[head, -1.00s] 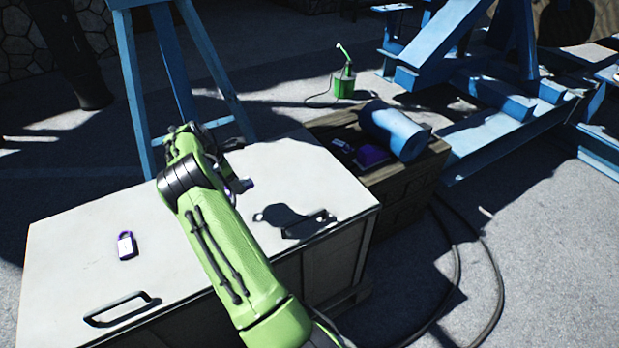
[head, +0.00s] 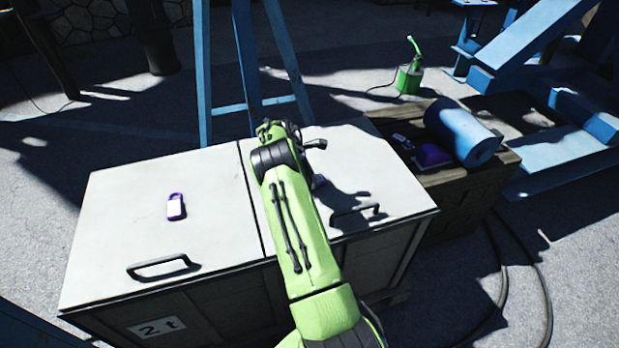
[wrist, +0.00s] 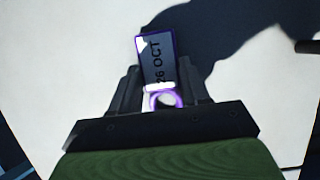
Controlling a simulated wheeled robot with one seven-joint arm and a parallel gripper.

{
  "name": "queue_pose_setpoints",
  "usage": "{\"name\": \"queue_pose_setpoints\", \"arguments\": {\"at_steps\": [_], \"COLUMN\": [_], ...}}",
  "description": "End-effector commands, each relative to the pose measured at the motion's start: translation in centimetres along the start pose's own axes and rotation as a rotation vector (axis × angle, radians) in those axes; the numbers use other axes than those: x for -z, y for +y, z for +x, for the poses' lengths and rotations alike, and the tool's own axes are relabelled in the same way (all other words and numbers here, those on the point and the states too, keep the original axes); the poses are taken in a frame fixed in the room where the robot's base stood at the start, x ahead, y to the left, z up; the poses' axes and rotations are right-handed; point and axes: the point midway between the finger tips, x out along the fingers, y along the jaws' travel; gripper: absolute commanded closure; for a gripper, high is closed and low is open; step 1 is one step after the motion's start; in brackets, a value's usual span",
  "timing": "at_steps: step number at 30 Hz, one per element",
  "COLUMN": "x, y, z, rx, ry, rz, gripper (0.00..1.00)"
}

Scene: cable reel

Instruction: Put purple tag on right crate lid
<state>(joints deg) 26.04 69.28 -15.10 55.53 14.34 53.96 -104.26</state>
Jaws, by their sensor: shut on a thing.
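A purple-rimmed tag (wrist: 158,58) with "26 OCT" on its dark face and a ring at its near end is held in my gripper (wrist: 163,86), in the wrist view. The jaws are shut on it around the ring end. I cannot tell the exact gap to the lid. A second purple and white tag (head: 175,207) lies flat on the left crate lid (head: 115,230).
Black handles stand on the left lid (head: 160,268) and right lid (head: 355,211). A wooden crate (head: 470,180) at the right carries a blue cylinder (head: 465,135) and purple items (head: 432,156). A blue trestle (head: 240,60) stands behind the lids.

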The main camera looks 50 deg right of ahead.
Motion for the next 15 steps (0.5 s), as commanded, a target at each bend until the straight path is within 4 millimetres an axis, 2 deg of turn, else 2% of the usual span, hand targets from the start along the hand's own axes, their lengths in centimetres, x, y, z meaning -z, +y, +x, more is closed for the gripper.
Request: {"name": "queue_pose_setpoints", "arguments": {"at_steps": [3,4,9,15], "x": [0.1,0.11,0.1,0.09], "y": [-0.02,-0.02,-0.04,-0.05], "z": [0.3,0.33,0.28,0.26], "rx": [0.001,0.001,0.002,0.002], "ry": [-0.001,-0.001,0.0,0.0], "rz": [0.0,0.0,0.0,0.0], "gripper": [0.84,0.53,0.29,0.29]}}
